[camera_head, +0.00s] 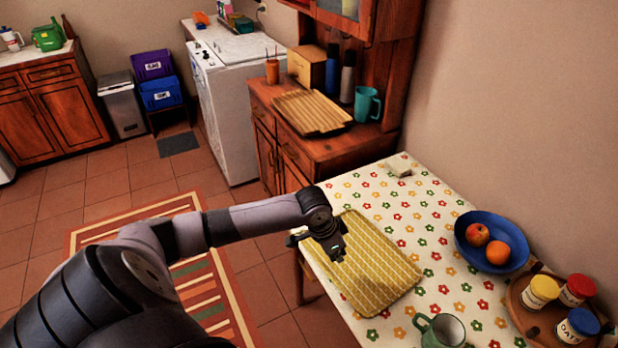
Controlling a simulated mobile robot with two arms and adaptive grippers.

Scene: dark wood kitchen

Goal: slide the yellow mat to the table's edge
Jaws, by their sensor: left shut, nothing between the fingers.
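The yellow mat (380,278), with a pale woven pattern, lies flat on the flowered tablecloth of the table (425,200). It is close to the table's left edge; the arm hides part of its upper left side, and I cannot tell whether it overhangs. My left gripper (338,256) points down over the upper left part of the mat, with its fingers shut and empty. I cannot tell whether the fingertips touch the mat. My right gripper is not in view.
A blue bowl (466,243) with fruit stands right of the mat. A green mug (441,331) stands close to its near end. A round wooden tray (533,321) with jars is at the lower right. A small pale item (398,170) lies at the far end.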

